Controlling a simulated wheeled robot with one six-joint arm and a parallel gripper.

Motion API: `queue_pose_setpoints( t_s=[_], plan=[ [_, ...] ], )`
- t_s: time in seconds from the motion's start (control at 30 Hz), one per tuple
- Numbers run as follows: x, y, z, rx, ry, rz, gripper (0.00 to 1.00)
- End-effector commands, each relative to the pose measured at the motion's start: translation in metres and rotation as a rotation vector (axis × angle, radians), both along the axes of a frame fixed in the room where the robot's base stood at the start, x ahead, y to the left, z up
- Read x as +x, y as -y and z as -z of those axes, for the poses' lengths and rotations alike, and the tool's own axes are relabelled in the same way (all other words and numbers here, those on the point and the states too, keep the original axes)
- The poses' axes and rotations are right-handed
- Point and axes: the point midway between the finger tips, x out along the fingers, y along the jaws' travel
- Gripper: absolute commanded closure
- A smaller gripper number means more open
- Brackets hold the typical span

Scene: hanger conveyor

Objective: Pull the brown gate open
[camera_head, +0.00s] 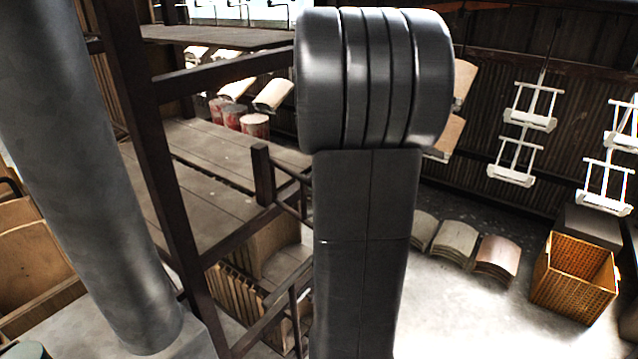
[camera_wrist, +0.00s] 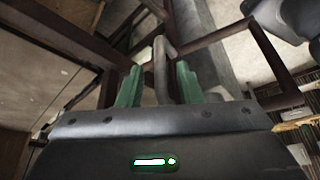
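The brown gate (camera_wrist: 215,36) shows in the wrist view as a thin frame of dark brown bars, up and to the right of my gripper. A grey bent bar (camera_wrist: 160,72), which looks like its handle, stands between the two green fingers of my gripper (camera_wrist: 158,66). The fingers are apart, with gaps visible on both sides of the bar. The lower end of the bar is hidden behind the gripper body. In the head view, brown rails (camera_head: 290,190) beside a short post are partly hidden by my arm; my gripper is out of sight there.
A wooden platform (camera_head: 200,150) with a brown post (camera_head: 150,150) and beams lies at left. A large grey pillar (camera_head: 90,180) stands nearer. White hangers (camera_head: 530,120) hang at right. A wicker basket (camera_head: 575,277) and curved tiles (camera_head: 455,243) stand on the floor, which is clear in front.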

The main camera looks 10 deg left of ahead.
Motion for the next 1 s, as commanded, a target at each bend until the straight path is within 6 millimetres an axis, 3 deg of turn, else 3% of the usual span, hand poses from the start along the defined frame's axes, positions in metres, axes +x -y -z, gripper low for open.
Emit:
queue_pose_setpoints(
  t_s=[0.2,0.33,0.7,1.0],
  plan=[
    [0.0,0.001,-0.001,0.0,-0.001,0.0,0.68],
    [0.003,0.005,-0.013,0.001,0.002,0.001,0.68],
    [0.017,0.033,-0.089,0.001,0.002,0.001,0.68],
    [0.022,0.046,-0.124,0.001,0.001,-0.001,0.68]
  ],
)
